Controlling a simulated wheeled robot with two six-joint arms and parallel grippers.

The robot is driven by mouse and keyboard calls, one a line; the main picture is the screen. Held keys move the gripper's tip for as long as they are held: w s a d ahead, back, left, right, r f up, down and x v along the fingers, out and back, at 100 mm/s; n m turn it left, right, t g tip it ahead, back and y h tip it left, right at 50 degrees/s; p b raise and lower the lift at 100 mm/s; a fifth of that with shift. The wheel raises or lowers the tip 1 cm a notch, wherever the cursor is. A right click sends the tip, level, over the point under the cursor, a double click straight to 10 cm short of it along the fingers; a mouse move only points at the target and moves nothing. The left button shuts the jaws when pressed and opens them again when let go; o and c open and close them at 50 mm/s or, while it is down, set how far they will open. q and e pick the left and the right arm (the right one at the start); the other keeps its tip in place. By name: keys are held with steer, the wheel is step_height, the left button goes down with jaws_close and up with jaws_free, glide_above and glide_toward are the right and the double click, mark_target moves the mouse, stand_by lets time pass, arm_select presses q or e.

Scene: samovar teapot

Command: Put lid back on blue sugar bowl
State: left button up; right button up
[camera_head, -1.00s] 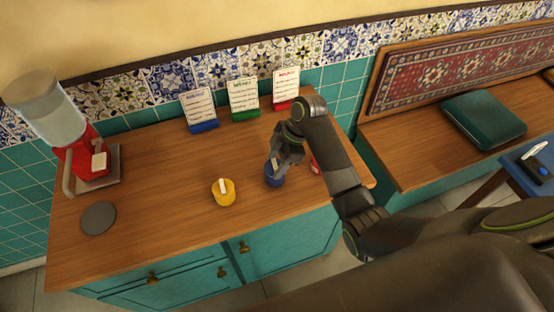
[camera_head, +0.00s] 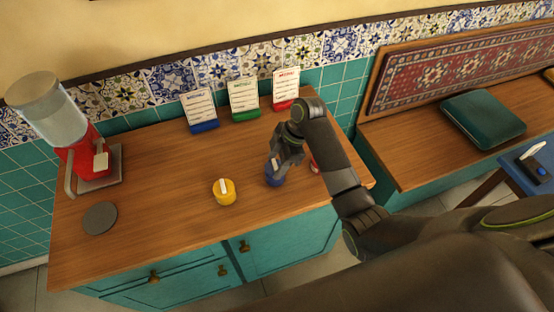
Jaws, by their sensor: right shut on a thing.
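The blue sugar bowl (camera_head: 274,180) stands on the wooden counter, right of the yellow bowl. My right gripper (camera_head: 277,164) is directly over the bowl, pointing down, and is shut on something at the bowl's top. That thing is mostly hidden by the fingers; a small pale and blue part shows there, which looks like the blue bowl's lid. I cannot tell whether the lid rests on the rim or is just above it. My left gripper is not in view.
A yellow bowl (camera_head: 224,192) with a pale handle on top stands to the left. A red bowl (camera_head: 314,166) is partly behind my right arm. Menu cards (camera_head: 244,98) stand at the back. A red dispenser (camera_head: 80,150) and grey disc (camera_head: 100,218) are at the left.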

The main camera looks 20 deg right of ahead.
steer(key=shift+p, duration=0.3)
stand_by(0.7)
steer(key=o, duration=1.6)
steer(key=shift+r+p, duration=3.5)
steer(key=shift+p, duration=0.4)
steer(key=shift+c, duration=0.4)
jaws_close()
